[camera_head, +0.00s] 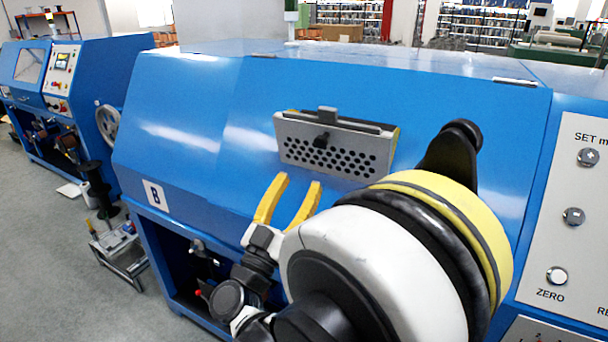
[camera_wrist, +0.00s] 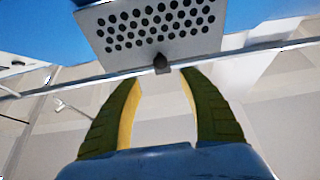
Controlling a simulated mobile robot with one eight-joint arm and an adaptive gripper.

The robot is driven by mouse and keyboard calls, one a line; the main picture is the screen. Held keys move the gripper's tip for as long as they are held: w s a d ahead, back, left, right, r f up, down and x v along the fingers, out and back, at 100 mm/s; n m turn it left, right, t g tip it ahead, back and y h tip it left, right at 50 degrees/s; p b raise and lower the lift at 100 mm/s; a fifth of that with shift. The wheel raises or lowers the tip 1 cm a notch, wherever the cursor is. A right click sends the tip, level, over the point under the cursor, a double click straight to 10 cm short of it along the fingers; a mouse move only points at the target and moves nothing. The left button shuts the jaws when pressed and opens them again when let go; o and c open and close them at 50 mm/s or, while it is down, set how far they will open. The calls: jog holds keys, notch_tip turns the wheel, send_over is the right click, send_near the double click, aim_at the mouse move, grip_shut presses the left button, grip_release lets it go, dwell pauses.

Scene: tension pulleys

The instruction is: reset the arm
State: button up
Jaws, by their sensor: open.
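My gripper (camera_head: 298,182) has two yellow fingers, spread apart with nothing between them. In the head view it points up, in front of the blue machine's (camera_head: 190,110) sloped cover and just below and left of a grey perforated box (camera_head: 335,158). In the wrist view the gripper (camera_wrist: 160,77) also stands open. There the perforated face (camera_wrist: 157,28) of the box fills the top middle, with a dark knob (camera_wrist: 161,63) at its edge, just beyond the fingertips. I cannot tell the exact gap between fingers and box. My arm's large rounded joint hides the machine's lower right front.
A panel with round buttons (camera_head: 574,216) is at the right. A second blue machine (camera_head: 95,80) stands at the left. A small metal cart (camera_head: 125,250) is on the grey floor (camera_head: 50,240), which is otherwise mostly clear. Stocked shelves (camera_head: 350,15) are far behind.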

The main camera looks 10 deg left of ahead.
jog(key=d+f+g+b, duration=0.1)
jog(key=d+f+g, duration=0.15)
jog(key=d, duration=0.55)
jog(key=d+f+n+g, duration=0.15)
jog(key=d+g, duration=0.25)
jog(key=d, duration=0.4)
jog(key=d+f+g+b, duration=0.1)
jog(key=d+f+g, duration=0.25)
jog(key=d, duration=0.55)
jog(key=s+d+f+n+g+y+b, duration=0.1)
jog(key=s+d+f+g+y, duration=0.15)
jog(key=s, duration=0.25)
jog(key=s+d+f+g+y+b, duration=0.1)
jog(key=s+d+f+g, duration=0.15)
jog(key=s+d, duration=0.2)
jog(key=s+a+f+y, duration=0.1)
jog(key=s+f+y, duration=0.1)
jog(key=s, duration=0.3)
jog(key=s+a+f+n+y, duration=0.1)
jog(key=s+a+f+y, duration=0.1)
jog(key=s, duration=0.3)
jog(key=shift+s+a+f+b, duration=0.2)
jog(key=shift+a+b, duration=0.1)
jog(key=shift+n+y, duration=0.25)
